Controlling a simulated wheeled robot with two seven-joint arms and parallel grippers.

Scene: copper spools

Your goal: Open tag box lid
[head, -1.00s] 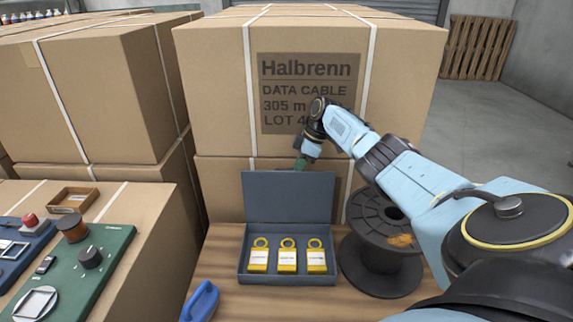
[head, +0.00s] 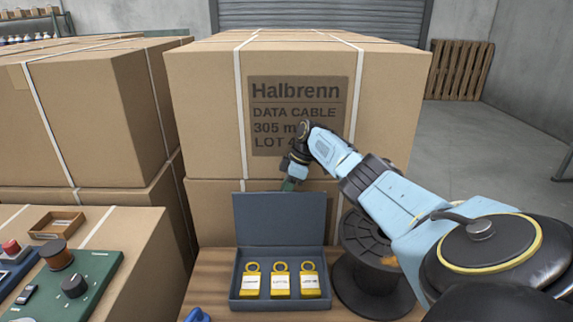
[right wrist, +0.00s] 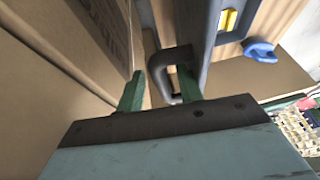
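The tag box (head: 236,285) is blue-grey and stands on the wooden surface. Its lid (head: 279,220) stands up at the back, open. Three yellow tags (head: 281,284) with white labels lie inside. My right gripper (head: 288,186) is just behind the lid's top edge, fingertips partly hidden. In the right wrist view its green fingers (right wrist: 160,72) are apart, with a dark curved handle (right wrist: 170,58) near and partly behind the right finger. I cannot tell whether they touch. The box also shows there, with a bit of yellow inside. My left gripper is out of view.
Large strapped cartons (head: 210,110) rise close behind the box. A dark spool (head: 370,292) stands right of it, below my right arm. A blue object (head: 197,315) lies at the front left. A green panel (head: 90,285) with knobs and a wooden tray (head: 40,224) sit on the left carton.

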